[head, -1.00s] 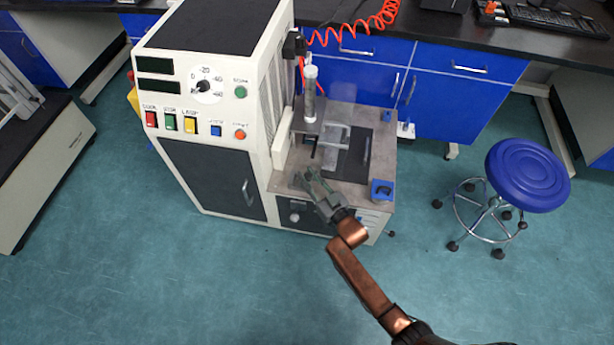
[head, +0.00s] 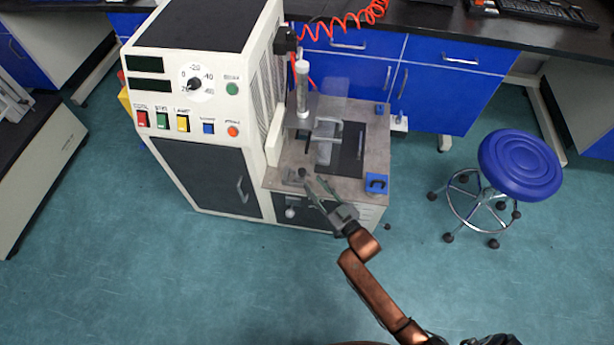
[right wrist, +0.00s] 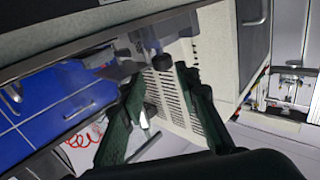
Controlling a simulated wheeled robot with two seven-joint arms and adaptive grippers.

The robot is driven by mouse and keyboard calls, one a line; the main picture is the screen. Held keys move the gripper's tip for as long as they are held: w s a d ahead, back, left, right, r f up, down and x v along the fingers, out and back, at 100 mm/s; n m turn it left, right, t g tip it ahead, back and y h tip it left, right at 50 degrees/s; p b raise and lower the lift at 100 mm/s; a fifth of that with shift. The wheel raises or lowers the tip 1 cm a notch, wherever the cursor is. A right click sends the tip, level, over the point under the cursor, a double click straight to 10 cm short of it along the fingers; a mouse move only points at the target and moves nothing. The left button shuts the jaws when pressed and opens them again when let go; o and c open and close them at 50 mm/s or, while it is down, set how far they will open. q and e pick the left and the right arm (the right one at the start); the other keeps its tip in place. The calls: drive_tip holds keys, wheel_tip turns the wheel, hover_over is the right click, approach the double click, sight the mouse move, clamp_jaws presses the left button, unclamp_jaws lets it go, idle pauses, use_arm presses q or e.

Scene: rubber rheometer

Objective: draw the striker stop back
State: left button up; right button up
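The rheometer (head: 215,175) is a white and black machine at the left centre of the head view. Its grey work deck (head: 345,182) carries a clear vertical cylinder (head: 303,95) and a bracket-like metal piece (head: 326,142). A small dark knob (head: 302,173), possibly the striker stop, stands near the deck's front edge. It also shows in the right wrist view (right wrist: 163,65). My right gripper (head: 312,184) is at the deck's front edge, right beside the knob. Its fingers (right wrist: 163,95) are apart, with the knob showing between them; contact is not clear. My left gripper is not in view.
A blue block-shaped fitting (head: 376,184) sits at the deck's front right corner. A blue stool (head: 520,165) stands to the right on open floor. Blue cabinets (head: 440,100) stand behind.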

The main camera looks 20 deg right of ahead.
drive_tip(key=shift+s+d, duration=0.25)
drive_tip(key=shift+s, duration=0.9)
drive_tip(key=shift+s+d, duration=0.2)
drive_tip(key=shift+s, duration=0.95)
